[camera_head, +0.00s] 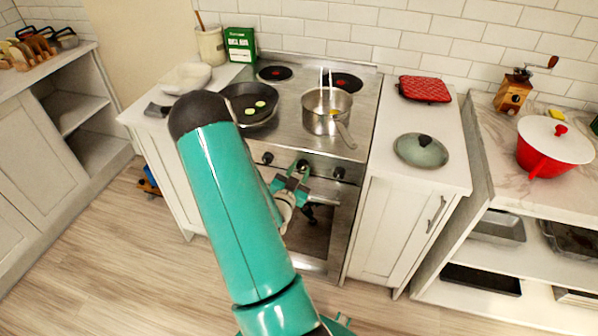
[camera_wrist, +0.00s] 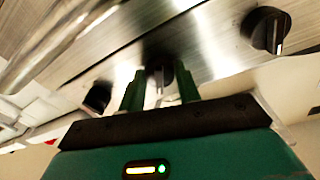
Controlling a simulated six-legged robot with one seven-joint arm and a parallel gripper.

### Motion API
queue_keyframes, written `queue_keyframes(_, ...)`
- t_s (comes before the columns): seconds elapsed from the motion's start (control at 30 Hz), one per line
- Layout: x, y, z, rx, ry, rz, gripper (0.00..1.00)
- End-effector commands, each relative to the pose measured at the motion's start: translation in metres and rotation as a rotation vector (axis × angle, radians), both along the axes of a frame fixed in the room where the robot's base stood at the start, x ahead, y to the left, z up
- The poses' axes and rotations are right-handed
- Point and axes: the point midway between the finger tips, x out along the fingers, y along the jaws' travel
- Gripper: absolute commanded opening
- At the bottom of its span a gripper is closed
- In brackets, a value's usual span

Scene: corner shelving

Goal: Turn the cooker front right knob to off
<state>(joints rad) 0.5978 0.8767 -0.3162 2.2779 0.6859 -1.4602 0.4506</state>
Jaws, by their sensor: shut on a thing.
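The cooker (camera_head: 288,130) has a steel front with a row of dark knobs. My gripper (camera_head: 303,166) is at the front panel, on the middle of the three knobs that show in the head view. In the wrist view its two green fingers (camera_wrist: 160,88) are shut on either side of a dark knob (camera_wrist: 158,68), which they partly hide. A further knob (camera_wrist: 97,97) is to the left. I cannot read any marks on the panel.
Two burners, back left (camera_head: 275,73) and back right (camera_head: 343,82), show red centres. A green lid (camera_head: 420,150) lies on the right counter.

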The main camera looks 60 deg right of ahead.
Motion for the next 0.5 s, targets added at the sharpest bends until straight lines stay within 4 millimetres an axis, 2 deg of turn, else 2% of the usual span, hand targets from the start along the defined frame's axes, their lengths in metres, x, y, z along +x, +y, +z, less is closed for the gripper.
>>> queue_keyframes(0.2, 0.0004, 0.001, -0.0013, -0.03, 0.195, 0.003, 0.1)
queue_keyframes(0.5, -0.0009, 0.0007, -0.0014, -0.061, 0.389, 0.002, 0.1)
